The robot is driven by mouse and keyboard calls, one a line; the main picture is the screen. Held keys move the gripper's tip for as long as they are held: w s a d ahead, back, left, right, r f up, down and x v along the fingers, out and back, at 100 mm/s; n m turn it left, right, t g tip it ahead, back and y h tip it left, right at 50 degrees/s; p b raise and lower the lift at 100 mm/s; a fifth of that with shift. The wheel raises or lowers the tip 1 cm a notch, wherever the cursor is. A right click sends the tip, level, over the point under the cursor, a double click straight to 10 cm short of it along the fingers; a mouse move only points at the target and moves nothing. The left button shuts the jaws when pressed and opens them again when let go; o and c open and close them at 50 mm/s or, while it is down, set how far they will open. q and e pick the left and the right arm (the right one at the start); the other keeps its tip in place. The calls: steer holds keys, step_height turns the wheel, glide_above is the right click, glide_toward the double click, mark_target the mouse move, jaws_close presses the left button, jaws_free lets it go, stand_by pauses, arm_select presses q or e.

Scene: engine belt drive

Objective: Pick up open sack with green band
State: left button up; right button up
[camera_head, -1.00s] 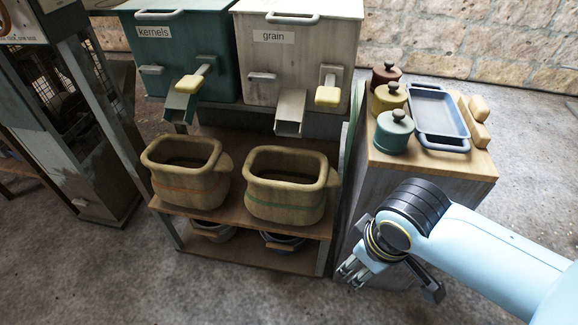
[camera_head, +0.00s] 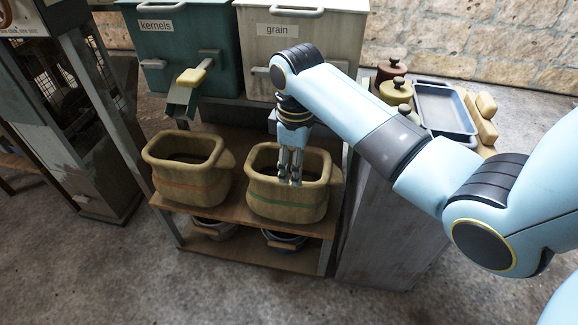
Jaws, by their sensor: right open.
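The open sack with the green band (camera_head: 275,203) stands upright on the wooden shelf below the grain bin. It is tan, with a thick rim and a lug on its right side. My right gripper (camera_head: 290,180) points down over this sack, its fingers in front of or inside the opening; I cannot tell whether they touch it. The fingers are open and hold nothing that I can see. They hide part of the sack's rim and opening. My left gripper is out of view.
A similar sack with an orange band (camera_head: 187,180) stands left on the same shelf (camera_head: 236,214). Above are the kernels bin (camera_head: 180,55) and the grain bin (camera_head: 330,40), with a chute (camera_head: 180,100). Buckets sit below. A cabinet with a tray (camera_head: 443,108) stands right.

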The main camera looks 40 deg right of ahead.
mark_target(269, 198)
steer(key=w, duration=0.3)
steer(key=shift+w+d+r+n, duration=0.2)
steer(key=shift+d+r+n, duration=0.1)
steer(key=shift+n, duration=0.1)
steer(key=shift+w+f, duration=0.15)
steer(key=shift+f, duration=0.1)
step_height(269, 198, down, 5)
steer(key=b, duration=0.2)
steer(key=shift+b, duration=0.35)
steer(key=shift+a+f, duration=0.15)
steer(key=shift+f, duration=0.25)
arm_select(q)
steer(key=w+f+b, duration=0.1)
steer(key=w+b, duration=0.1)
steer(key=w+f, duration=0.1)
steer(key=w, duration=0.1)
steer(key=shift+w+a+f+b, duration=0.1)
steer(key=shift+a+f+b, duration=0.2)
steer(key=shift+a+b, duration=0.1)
arm_select(e)
steer(key=f, duration=0.4)
steer(key=shift+a+f, duration=0.1)
steer(key=shift+a, duration=0.15)
jaws_close()
